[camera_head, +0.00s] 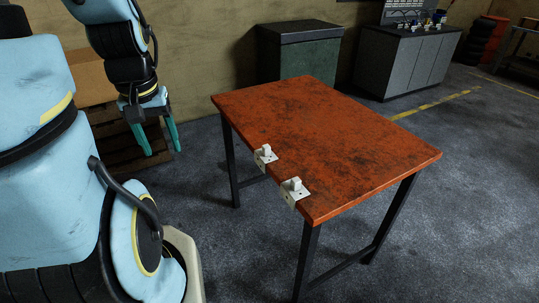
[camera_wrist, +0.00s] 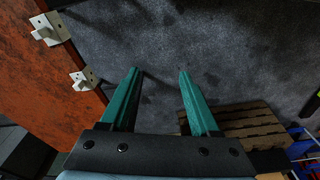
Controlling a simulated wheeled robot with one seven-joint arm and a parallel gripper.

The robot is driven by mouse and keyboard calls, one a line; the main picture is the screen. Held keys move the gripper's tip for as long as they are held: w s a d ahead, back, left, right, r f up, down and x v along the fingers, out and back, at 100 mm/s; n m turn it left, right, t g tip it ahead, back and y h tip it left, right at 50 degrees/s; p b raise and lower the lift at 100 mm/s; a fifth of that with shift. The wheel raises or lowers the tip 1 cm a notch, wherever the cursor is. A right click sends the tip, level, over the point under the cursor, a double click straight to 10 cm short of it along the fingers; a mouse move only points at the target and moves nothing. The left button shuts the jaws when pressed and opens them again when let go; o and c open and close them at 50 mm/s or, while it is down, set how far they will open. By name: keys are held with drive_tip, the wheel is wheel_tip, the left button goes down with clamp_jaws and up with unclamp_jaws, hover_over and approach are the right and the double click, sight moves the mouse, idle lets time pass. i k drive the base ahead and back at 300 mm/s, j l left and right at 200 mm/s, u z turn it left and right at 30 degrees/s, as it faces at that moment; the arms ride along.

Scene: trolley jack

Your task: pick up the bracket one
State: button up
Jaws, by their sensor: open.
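Two pale brackets are at the left edge of the rust-red table (camera_head: 330,140) in the head view. One bracket (camera_head: 264,156) is farther back and the other bracket (camera_head: 294,190) is nearer the front corner. In the wrist view one bracket (camera_wrist: 48,29) is at the upper left and one bracket (camera_wrist: 83,79) is lower, closer to my fingers. My gripper (camera_head: 154,138) hangs to the left of the table, apart from both brackets. Its green fingers are open and empty, and in the wrist view the gripper (camera_wrist: 158,72) points over bare floor.
A wooden pallet (camera_wrist: 240,125) lies near my right finger in the wrist view. A green cabinet (camera_head: 311,58) stands behind the table, with a grey cabinet (camera_head: 410,62) farther right. Open floor lies around the table.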

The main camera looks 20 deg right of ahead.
sight(292, 190)
drive_tip(key=i+j+z, duration=0.1)
drive_tip(key=i+j, duration=0.8)
drive_tip(key=i+j+z, duration=0.1)
drive_tip(key=z, duration=1.5)
drive_tip(key=i+j, duration=0.05)
